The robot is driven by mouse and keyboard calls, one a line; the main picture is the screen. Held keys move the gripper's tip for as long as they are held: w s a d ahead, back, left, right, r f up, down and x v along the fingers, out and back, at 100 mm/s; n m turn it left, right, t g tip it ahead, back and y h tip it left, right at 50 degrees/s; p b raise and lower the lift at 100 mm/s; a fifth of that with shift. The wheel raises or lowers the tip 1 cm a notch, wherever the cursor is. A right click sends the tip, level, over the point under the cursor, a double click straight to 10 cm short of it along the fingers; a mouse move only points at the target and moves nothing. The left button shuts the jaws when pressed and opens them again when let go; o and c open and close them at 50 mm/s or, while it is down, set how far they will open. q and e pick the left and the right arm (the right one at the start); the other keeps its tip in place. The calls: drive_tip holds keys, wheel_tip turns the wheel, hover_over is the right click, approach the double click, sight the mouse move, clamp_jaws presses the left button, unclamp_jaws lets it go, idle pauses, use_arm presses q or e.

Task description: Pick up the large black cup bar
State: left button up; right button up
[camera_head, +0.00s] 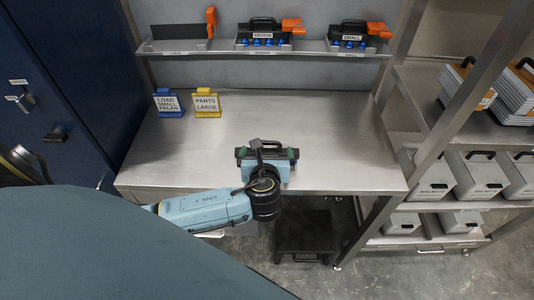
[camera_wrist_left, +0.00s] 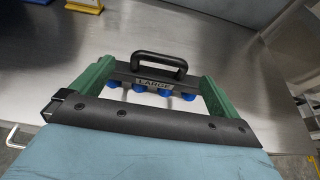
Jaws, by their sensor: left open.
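The large black cup bar (camera_wrist_left: 153,83) shows in the left wrist view with a looped handle on top, a "LARGE" label and blue cups below. In the head view the bar (camera_head: 276,150) is mostly hidden by my left gripper and wrist. My left gripper (camera_head: 267,154) is over the front part of the steel table. In the left wrist view, the green fingers of this gripper (camera_wrist_left: 155,75) stand apart at either end of the bar. Whether they touch it cannot be told. My right gripper is not in view.
The steel table (camera_head: 330,130) is mostly clear. Blue (camera_head: 168,103) and yellow (camera_head: 207,103) sign stands are at its back left. A shelf (camera_head: 220,46) above holds the medium and small bars with orange-handled tools.

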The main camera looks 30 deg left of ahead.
sight(267, 144)
use_arm(q)
drive_tip(key=x, duration=0.5)
drive_tip(key=shift+w+r, duration=0.1)
drive_tip(key=shift+r, duration=0.05)
drive_tip(key=shift+c, duration=0.3)
drive_tip(key=c, duration=1.1)
